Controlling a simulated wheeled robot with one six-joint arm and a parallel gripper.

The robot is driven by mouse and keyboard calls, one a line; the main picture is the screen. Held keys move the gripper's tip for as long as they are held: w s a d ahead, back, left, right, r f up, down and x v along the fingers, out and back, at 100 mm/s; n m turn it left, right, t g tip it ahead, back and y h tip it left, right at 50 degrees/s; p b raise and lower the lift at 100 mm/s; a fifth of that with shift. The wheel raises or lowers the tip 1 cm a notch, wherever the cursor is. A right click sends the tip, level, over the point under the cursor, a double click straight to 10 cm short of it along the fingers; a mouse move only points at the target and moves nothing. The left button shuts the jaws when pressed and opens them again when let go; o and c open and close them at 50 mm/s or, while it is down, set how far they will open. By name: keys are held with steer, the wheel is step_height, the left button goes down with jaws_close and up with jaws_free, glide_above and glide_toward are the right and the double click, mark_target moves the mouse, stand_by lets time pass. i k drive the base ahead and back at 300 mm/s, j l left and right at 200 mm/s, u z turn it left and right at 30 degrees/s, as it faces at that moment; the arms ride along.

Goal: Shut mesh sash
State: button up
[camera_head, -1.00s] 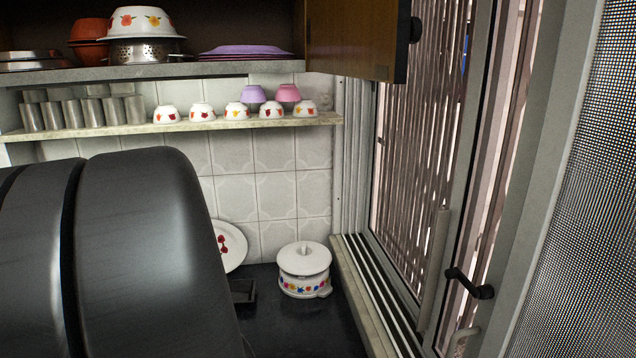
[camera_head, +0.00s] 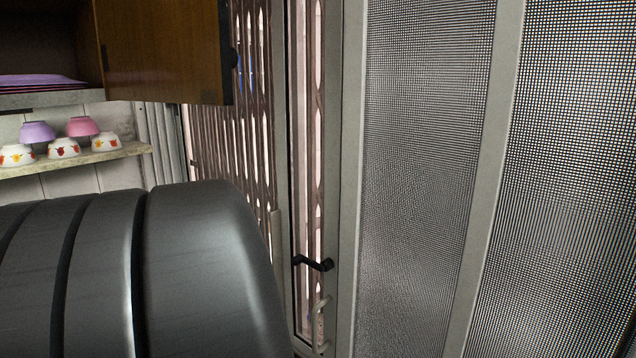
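The mesh sash (camera_head: 420,150) fills the right half of the view, with grey frame bars and fine metal mesh. A second mesh panel (camera_head: 570,170) lies to the right of a grey upright. A light handle (camera_head: 320,318) is on the frame at the lower middle, below a black latch handle (camera_head: 314,263). A narrow glazed strip with the barred window (camera_head: 240,130) shows to the left of the mesh. My dark arm covers the lower left. My gripper is not in view.
An open wooden cupboard door (camera_head: 165,50) juts out at the upper left. Below it a stone shelf (camera_head: 100,156) holds several small bowls (camera_head: 64,148). Purple plates (camera_head: 40,82) lie on the upper shelf. My arm hides the counter area.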

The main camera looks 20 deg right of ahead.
mark_target(511, 17)
steer(key=z, duration=1.8)
steer(key=k+z, duration=0.25)
steer(key=z, duration=0.3)
